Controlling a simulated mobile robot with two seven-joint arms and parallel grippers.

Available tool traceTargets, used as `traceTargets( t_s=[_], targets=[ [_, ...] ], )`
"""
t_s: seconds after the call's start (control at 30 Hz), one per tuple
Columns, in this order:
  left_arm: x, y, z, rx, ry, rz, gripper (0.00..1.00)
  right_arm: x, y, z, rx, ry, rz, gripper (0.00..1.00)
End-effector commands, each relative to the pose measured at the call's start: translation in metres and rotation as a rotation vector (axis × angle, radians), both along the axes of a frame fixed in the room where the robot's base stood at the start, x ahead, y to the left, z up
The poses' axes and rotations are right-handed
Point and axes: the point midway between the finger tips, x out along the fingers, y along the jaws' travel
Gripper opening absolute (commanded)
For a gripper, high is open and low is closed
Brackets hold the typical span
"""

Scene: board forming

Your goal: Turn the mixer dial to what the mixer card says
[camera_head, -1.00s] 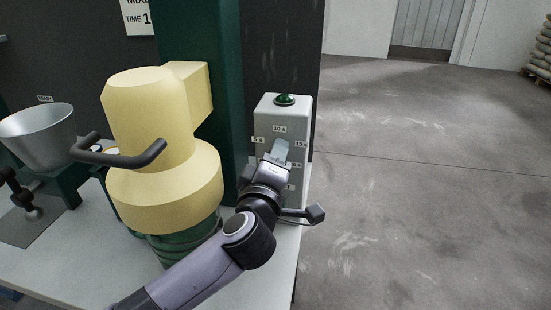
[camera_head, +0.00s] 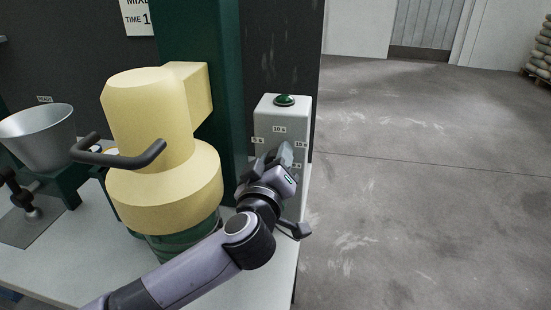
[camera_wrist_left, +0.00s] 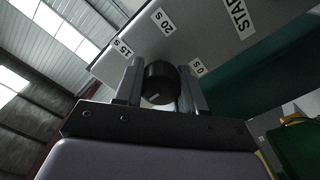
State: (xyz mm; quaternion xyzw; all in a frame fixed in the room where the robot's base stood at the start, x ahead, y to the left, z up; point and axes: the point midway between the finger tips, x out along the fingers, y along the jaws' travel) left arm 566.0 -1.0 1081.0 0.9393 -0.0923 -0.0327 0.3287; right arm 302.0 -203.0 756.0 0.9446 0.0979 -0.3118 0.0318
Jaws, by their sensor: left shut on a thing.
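The mixer control box (camera_head: 283,115) is pale grey with time labels around its dial and a green button (camera_head: 285,100) on top. My left gripper (camera_head: 274,157) is at its front face and hides the dial in the head view. In the left wrist view the black round dial (camera_wrist_left: 158,84) sits between my two fingers, which are shut on it. Labels 15 S (camera_wrist_left: 124,48), 20 S (camera_wrist_left: 163,20) and 0 S (camera_wrist_left: 197,67) surround it. I cannot tell where the dial points. The mixer card (camera_head: 139,16) is cut off at the top; it reads "TIME 1" before the edge. My right gripper is not in view.
The cream mixer head (camera_head: 150,120) with a dark handle (camera_head: 120,155) stands close left of my left arm. A metal bowl (camera_head: 40,137) is at the far left. Open floor (camera_head: 430,190) lies right of the bench.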

Motion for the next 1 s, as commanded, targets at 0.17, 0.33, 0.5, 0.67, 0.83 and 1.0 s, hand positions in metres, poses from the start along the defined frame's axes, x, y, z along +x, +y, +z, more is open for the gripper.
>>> traceTargets(
  t_s=[0.17, 0.33, 0.5, 0.67, 0.83, 1.0],
  targets=[
    [0.0, 0.001, -0.001, 0.003, 0.001, 0.002, 0.09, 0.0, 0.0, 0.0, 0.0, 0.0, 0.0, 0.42],
    [0.0, 0.001, -0.001, 0.002, 0.001, 0.002, 0.09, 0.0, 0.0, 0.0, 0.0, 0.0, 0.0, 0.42],
    [0.0, 0.001, 0.0, 0.002, 0.001, 0.002, 0.65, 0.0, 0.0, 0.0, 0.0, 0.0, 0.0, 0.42],
    [0.0, 0.0, 0.0, 0.001, 0.0, 0.001, 0.65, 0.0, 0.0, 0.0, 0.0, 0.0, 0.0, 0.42],
    [-0.005, 0.001, 0.0, 0.001, 0.0, 0.0, 0.65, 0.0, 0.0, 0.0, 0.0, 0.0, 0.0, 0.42],
    [-0.023, 0.004, -0.001, -0.001, 0.0, -0.001, 0.65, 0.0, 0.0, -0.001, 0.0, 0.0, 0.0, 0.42]
  ],
)
